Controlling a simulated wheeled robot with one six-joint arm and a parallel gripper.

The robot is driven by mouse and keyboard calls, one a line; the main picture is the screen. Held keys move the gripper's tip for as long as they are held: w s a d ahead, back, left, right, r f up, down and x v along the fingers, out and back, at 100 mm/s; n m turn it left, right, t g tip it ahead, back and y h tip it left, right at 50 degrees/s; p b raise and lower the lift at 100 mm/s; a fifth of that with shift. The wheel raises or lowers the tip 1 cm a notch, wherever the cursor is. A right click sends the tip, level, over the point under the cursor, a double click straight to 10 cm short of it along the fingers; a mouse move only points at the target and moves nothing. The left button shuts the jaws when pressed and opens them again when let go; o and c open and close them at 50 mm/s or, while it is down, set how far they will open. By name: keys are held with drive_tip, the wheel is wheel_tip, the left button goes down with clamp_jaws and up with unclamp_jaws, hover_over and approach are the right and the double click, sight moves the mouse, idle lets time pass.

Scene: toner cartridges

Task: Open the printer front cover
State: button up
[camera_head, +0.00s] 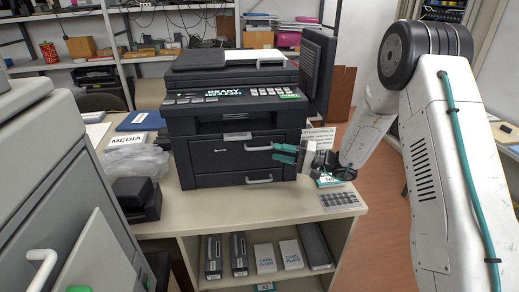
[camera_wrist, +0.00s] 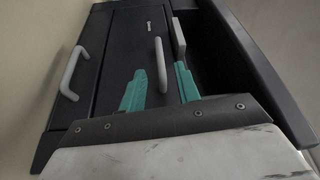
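The black printer (camera_head: 240,125) stands on a beige table, its display reading READY. Its front cover (camera_head: 215,156) is closed, with a pale bar handle (camera_head: 259,148); the cover also shows in the wrist view (camera_wrist: 122,45). My gripper (camera_head: 283,153) is at the right end of that handle, with teal fingers pointing left. In the wrist view my gripper (camera_wrist: 161,75) is open, and the cover handle (camera_wrist: 160,62) shows between its fingers. I cannot tell whether either finger touches it. A lower handle (camera_head: 259,180) sits on the drawer below.
A grey machine (camera_head: 60,170) fills the left foreground. A plastic bag (camera_head: 135,160) and a black device (camera_head: 137,198) lie left of the printer. A calculator-like pad (camera_head: 339,200) lies at the table's right front. Boxes and cartridges stand on the shelf below.

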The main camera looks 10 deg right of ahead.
sight(259, 149)
drive_tip(key=x, duration=0.7)
drive_tip(key=shift+w+a, duration=0.1)
drive_tip(key=shift+a, duration=0.15)
clamp_jaws()
